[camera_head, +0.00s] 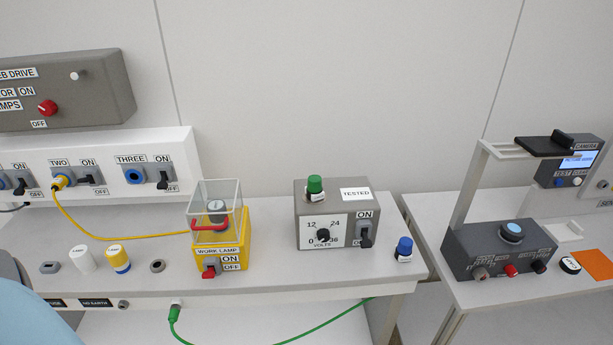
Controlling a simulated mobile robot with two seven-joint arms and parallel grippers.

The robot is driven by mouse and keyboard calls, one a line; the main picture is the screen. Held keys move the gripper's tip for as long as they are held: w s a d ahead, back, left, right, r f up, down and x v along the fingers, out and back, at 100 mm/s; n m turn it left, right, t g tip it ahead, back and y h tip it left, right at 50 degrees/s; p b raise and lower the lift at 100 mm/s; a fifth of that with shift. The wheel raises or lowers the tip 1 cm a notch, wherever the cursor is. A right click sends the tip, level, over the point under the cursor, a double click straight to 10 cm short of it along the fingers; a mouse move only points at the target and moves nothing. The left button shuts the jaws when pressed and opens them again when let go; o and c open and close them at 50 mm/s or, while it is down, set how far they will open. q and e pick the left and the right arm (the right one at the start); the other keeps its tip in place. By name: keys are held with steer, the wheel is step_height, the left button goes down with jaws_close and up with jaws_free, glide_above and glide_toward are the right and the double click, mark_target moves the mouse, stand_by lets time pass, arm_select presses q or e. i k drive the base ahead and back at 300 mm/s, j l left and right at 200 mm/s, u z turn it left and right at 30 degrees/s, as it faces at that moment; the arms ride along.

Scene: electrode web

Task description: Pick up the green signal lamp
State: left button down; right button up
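The green signal lamp (315,185) stands upright on top of a grey tester box (342,213) near the back of the left bench. Nothing touches the lamp from above. Neither of my grippers shows in this view.
A blue-capped lamp (404,248) stands right of the tester. A yellow work-lamp box (222,246) with a clear cover stands to its left. A green cable (322,335) hangs at the front. A gap separates the right bench (480,292).

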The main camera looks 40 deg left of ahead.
mark_target(314, 192)
steer(key=u, duration=1.05)
